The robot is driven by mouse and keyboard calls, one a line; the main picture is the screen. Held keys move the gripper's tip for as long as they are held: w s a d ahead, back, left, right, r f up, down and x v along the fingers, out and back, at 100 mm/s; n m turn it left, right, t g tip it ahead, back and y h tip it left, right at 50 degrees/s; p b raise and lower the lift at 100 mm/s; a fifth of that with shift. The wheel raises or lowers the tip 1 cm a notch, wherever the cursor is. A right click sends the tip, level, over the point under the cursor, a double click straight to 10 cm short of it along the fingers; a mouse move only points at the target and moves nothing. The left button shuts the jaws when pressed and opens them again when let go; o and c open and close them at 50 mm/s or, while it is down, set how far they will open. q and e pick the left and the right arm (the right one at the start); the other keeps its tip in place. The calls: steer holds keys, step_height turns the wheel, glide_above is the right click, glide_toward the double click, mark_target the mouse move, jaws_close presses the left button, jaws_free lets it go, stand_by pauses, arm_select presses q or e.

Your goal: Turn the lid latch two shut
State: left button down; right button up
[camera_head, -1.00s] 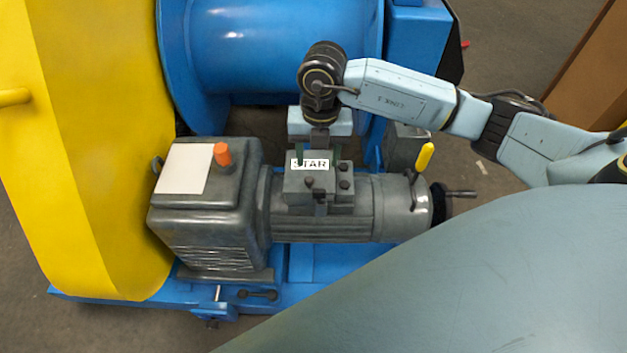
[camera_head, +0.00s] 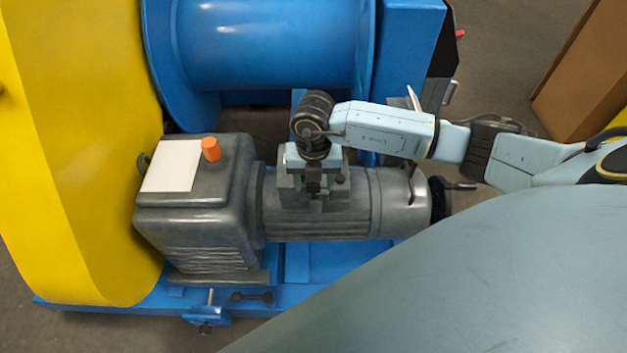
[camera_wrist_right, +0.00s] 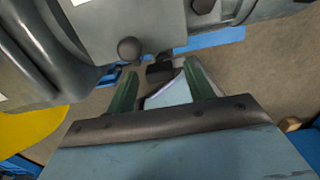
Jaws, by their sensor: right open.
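The grey motor (camera_head: 345,215) carries a terminal box (camera_head: 290,188) on its top, with small dark round knobs. My right gripper (camera_head: 314,183) is over this box, pointing down, and hides most of its lid. In the right wrist view, my right gripper (camera_wrist_right: 160,72) has two green fingers apart. A small dark tab (camera_wrist_right: 160,70) shows between the fingertips; I cannot tell whether they touch it. A dark round knob (camera_wrist_right: 129,48) is beside the left finger. Which latch is number two, and how far it is turned, I cannot tell. My left gripper is not in view.
A grey gearbox (camera_head: 205,220) with an orange plug (camera_head: 210,149) stands left of the motor. A yellow guard (camera_head: 75,150) is farther left. A blue drum (camera_head: 280,45) is behind. A brown box (camera_head: 585,80) stands on the floor at right.

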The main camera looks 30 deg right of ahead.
steer(key=shift+f, duration=0.15)
steer(key=c, duration=1)
